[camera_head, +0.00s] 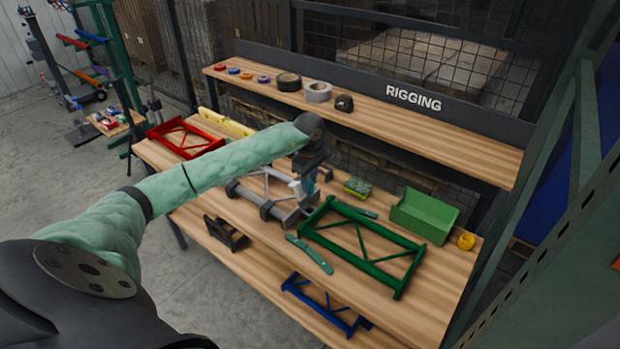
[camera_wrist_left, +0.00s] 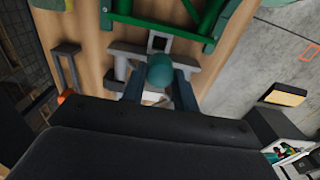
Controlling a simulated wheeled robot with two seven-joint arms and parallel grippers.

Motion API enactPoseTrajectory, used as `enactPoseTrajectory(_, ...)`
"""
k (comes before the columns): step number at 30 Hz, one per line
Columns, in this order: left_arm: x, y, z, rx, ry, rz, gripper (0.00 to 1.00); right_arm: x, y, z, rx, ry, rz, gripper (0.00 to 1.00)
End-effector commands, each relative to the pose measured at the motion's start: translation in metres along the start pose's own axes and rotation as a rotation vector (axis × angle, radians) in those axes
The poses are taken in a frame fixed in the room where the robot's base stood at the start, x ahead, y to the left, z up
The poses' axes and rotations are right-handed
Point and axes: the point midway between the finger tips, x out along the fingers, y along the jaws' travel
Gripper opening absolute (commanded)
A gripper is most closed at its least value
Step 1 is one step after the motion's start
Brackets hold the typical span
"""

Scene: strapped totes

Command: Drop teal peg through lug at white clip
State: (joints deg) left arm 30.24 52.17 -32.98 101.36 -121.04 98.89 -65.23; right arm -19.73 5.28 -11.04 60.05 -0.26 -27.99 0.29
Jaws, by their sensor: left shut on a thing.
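My left gripper (camera_head: 308,178) is over the right end of the grey frame (camera_head: 262,204) on the bench. In the left wrist view its two fingers (camera_wrist_left: 159,80) are shut on the teal peg (camera_wrist_left: 160,68), whose rounded end faces the camera. The peg's lower end is hidden. The white clip (camera_head: 296,189) is beside the gripper in the head view, partly covered. I cannot tell whether the peg touches the lug. My right gripper is not in view.
A green bin (camera_head: 423,215), yellow roll (camera_head: 466,241) and sponge (camera_head: 357,187) stand nearby. A red frame (camera_head: 184,138) is at left. The shelf (camera_head: 440,130) rises behind.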

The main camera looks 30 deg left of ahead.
Motion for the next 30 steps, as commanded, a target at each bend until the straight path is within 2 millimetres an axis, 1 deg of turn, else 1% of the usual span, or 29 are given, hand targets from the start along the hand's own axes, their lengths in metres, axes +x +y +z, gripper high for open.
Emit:
enactPoseTrajectory(7,0.012,0.000,0.001,0.000,0.000,0.000,0.06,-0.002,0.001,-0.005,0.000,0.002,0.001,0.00)
enactPoseTrajectory(18,0.030,0.000,0.001,0.000,0.000,-0.001,0.06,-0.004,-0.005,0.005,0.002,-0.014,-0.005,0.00)
enactPoseTrajectory(25,0.041,0.000,0.001,0.000,0.000,0.000,0.06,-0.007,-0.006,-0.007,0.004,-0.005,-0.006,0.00)
enactPoseTrajectory(30,0.050,0.000,0.001,0.000,-0.001,0.000,0.06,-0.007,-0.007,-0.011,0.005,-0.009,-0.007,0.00)
